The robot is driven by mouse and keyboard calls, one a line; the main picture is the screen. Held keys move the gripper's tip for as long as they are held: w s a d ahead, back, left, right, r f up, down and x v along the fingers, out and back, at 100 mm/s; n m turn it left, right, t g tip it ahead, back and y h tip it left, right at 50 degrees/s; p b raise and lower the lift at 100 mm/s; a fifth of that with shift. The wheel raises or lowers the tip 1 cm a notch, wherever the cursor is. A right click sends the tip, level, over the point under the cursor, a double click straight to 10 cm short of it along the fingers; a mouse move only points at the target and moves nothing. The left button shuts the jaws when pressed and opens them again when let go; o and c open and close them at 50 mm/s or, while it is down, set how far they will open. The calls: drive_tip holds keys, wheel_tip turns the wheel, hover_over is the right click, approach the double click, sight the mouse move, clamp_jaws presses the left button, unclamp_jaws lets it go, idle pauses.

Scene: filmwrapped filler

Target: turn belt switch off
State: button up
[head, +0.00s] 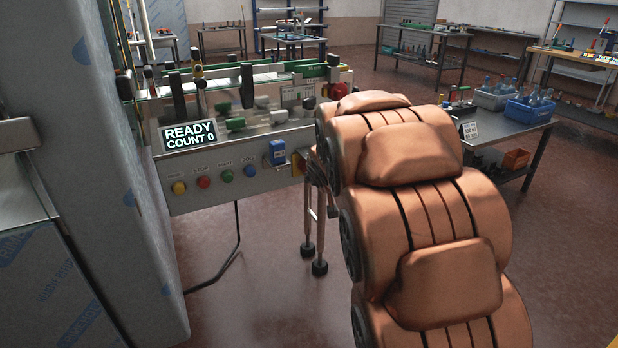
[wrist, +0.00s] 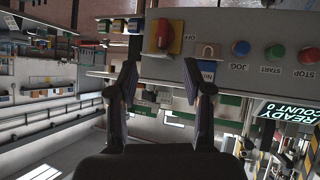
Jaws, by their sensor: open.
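The control panel (head: 235,175) is on the front of the belt machine. A blue switch plate (head: 277,150) with white lettering sits right of its buttons; it also shows in the wrist view (wrist: 207,68), where the picture is turned upside down. A red knob on a yellow plate (wrist: 163,36) is beside it, and a label near both seems to read OFF. I cannot tell for sure which one is the belt switch. My gripper (wrist: 159,76) is open and empty, with one fingertip in front of the blue plate.
Blue, green, red and yellow buttons (head: 227,176) line the panel. A display (head: 189,136) reads READY, COUNT 0. A grey wrapped cabinet (head: 95,150) stands close on the left. The floor in front is clear.

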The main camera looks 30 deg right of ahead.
drive_tip(key=shift+w+d+f+n+t+y+b, duration=0.5)
drive_tip(key=shift+w+d+f+t+b, duration=1.15)
drive_tip(key=shift+w, duration=1.7)
drive_tip(key=shift+w+d+f+n+t+y+b, duration=0.45)
drive_tip(key=shift+w+d+f+t+b, duration=1.15)
drive_tip(key=shift+w, duration=1.75)
drive_tip(key=shift+w+d+f+n+t+y+b, duration=0.25)
drive_tip(key=shift+w+d+f+t+y+b, duration=0.75)
drive_tip(key=shift+w+b, duration=1.8)
drive_tip(key=shift+w+d+r+h+p, duration=0.25)
drive_tip(key=shift+w+r+h+p, duration=0.1)
drive_tip(key=shift+w+p, duration=0.2)
clamp_jaws()
